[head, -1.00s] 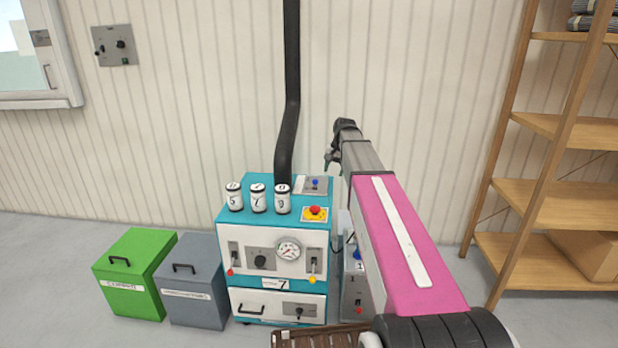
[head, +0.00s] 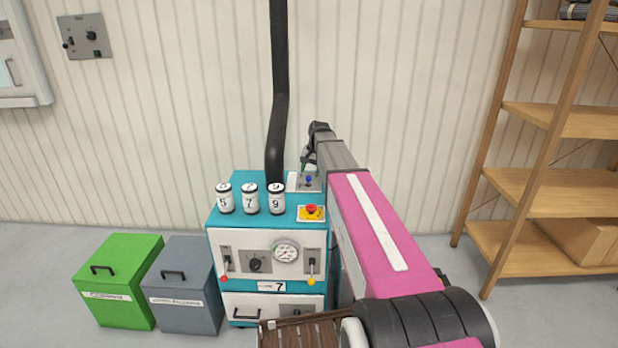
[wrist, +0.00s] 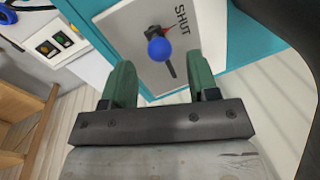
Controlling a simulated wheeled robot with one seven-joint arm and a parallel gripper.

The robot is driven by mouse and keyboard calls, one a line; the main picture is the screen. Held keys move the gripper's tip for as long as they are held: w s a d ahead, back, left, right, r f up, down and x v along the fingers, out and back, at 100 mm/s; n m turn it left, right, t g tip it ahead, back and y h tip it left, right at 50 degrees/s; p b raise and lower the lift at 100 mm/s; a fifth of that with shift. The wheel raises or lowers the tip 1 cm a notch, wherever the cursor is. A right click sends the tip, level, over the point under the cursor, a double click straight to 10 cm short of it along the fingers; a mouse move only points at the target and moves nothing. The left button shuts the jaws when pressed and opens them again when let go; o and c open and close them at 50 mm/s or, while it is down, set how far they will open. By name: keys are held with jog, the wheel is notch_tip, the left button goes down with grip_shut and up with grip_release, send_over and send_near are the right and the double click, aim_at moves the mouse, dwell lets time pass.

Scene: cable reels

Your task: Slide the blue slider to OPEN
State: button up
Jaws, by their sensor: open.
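The blue slider knob (wrist: 160,49) stands on a dark slot in a grey plate (wrist: 138,27). The word SHUT is printed near the slot's upper end, and a small red mark lies by the knob on that side. In the head view the knob (head: 309,181) is on the back right of the teal machine's top (head: 243,187). My gripper (wrist: 165,68) is open, its two green fingers apart on either side of the knob's line. The knob shows just beyond the fingertips; I cannot tell if they touch it. No OPEN label is visible.
A red button on a yellow base (head: 311,211) and several white canisters (head: 249,198) stand on the machine top. A black pipe (head: 277,100) rises behind. Green (head: 120,280) and grey (head: 185,285) bins stand left, wooden shelves (head: 540,185) right.

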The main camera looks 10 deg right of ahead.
aim_at(309, 180)
jog(key=shift+a+f, duration=0.15)
jog(key=shift+f, duration=0.65)
jog(key=shift+a+f, duration=0.1)
jog(key=shift+f, duration=0.65)
jog(key=shift+w, duration=0.15)
grip_shut()
